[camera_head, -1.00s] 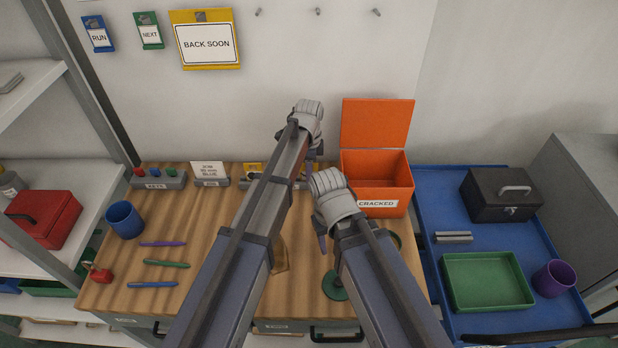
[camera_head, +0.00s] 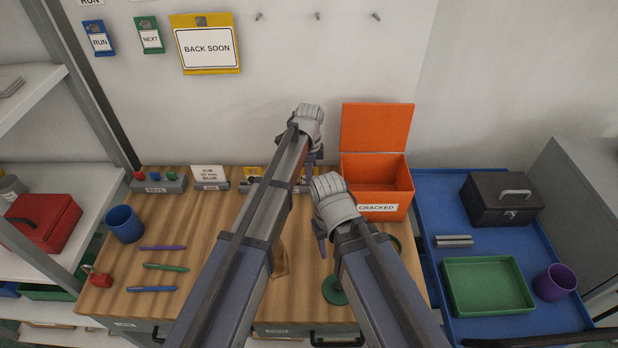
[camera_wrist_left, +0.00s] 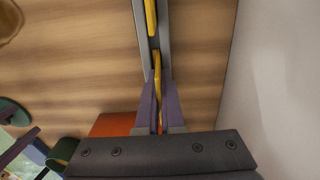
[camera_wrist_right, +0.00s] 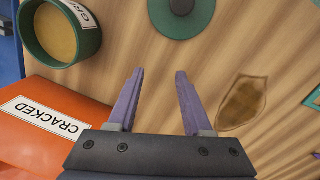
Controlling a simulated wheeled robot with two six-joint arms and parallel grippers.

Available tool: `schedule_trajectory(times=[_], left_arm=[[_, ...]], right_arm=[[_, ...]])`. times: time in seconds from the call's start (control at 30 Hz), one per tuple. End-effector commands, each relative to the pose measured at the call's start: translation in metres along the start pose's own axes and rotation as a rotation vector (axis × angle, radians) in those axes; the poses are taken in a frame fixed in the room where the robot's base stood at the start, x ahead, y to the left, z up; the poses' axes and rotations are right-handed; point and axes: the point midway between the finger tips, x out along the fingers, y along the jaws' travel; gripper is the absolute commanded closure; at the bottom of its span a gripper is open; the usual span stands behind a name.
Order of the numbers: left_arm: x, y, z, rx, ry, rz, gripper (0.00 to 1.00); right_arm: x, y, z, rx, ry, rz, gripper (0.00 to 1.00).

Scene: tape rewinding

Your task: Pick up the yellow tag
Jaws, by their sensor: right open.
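In the left wrist view, the yellow tag (camera_wrist_left: 157,72) shows edge-on as a thin strip in a grey rail (camera_wrist_left: 138,40). My left gripper (camera_wrist_left: 159,88) has its two purple fingers close together, one on each side of this strip, and appears shut on it. A second yellow strip (camera_wrist_left: 150,17) lies farther along the rail. In the head view, my left gripper (camera_head: 312,157) is at the back of the wooden table, left of the orange box, and my arm hides most of the rail. My right gripper (camera_wrist_right: 160,75) is open and empty above the table.
The open orange box (camera_head: 372,165), labelled CRACKED, stands close by on the right. A green disc (camera_wrist_right: 182,15) and a green ring-shaped container (camera_wrist_right: 62,58) are near my right gripper. A blue cup (camera_head: 125,223) and several pens occupy the table's left side.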

Motion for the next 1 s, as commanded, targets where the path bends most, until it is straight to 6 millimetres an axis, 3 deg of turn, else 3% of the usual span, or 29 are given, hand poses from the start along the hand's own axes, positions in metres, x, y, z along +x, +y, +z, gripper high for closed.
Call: schedule_trajectory(times=[0.27,0.8,1.0], left_arm=[[-0.017,0.000,0.000,0.000,0.000,0.000,1.00],[-0.093,0.000,0.000,0.000,0.000,0.000,1.00],[-0.101,0.000,0.000,0.000,0.000,0.000,1.00]], right_arm=[[-0.016,0.002,0.001,0.000,0.000,0.000,0.50],[-0.092,0.009,0.005,-0.001,0.000,0.000,0.50],[-0.101,0.010,0.006,-0.002,0.000,0.000,0.50]])
